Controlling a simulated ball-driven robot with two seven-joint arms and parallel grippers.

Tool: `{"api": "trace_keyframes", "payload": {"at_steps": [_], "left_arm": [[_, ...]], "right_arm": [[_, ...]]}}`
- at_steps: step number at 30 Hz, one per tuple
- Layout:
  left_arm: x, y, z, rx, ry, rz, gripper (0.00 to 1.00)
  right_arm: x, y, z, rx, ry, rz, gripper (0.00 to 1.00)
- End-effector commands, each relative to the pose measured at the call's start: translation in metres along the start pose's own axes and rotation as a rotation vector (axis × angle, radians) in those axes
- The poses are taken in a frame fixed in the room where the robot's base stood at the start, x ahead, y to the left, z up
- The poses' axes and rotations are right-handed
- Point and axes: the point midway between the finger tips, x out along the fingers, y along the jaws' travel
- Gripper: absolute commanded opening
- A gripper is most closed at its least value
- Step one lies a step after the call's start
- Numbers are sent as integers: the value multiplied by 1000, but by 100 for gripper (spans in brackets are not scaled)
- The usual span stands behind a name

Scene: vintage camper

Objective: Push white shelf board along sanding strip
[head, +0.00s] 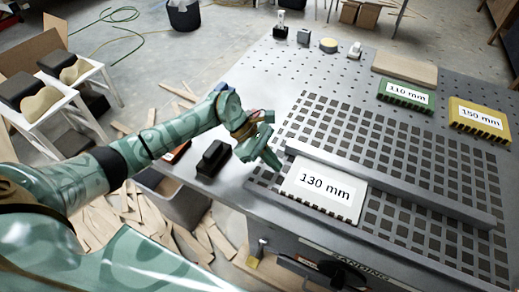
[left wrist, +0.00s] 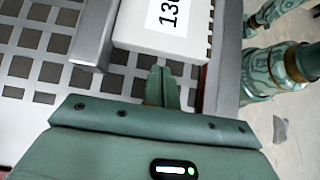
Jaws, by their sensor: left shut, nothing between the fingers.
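The white board (head: 322,189) marked "130 mm" lies flat on the bench, with a toothed front edge. Its long far side lies along a grey metal bar (head: 400,187). In the left wrist view the board (left wrist: 145,32) is at the top, with the bar (left wrist: 95,35) to its left. My left gripper (head: 270,158) is shut and empty, low over the bench at the board's left end. Its fingertips (left wrist: 161,74) point at that end face; I cannot tell whether they touch it. I cannot pick out the sanding strip for certain. My right gripper is not seen.
A black block (head: 213,158) sits on the bench left of my gripper. A green board (head: 405,94) marked 110 mm, a yellow board (head: 480,119) marked 150 mm and a plain wood board (head: 404,68) lie at the back right. The square-patterned surface (head: 345,125) beyond the bar is clear.

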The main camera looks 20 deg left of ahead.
Motion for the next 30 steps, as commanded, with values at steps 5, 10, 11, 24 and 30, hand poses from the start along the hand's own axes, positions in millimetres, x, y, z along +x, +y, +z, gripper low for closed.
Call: {"api": "trace_keyframes", "payload": {"at_steps": [5, 10, 11, 24, 30], "left_arm": [[9, 0, 10, -1, -1, -1, 0], [11, 0, 11, -2, 0, -1, 0], [11, 0, 11, -2, 0, -1, 0], [46, 0, 44, 4, -1, -3, 0], [89, 0, 87, 2, -1, -4, 0]], "right_arm": [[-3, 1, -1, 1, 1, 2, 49], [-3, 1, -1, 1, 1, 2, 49], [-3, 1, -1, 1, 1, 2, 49], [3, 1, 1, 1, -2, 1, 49], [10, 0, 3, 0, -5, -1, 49]]}}
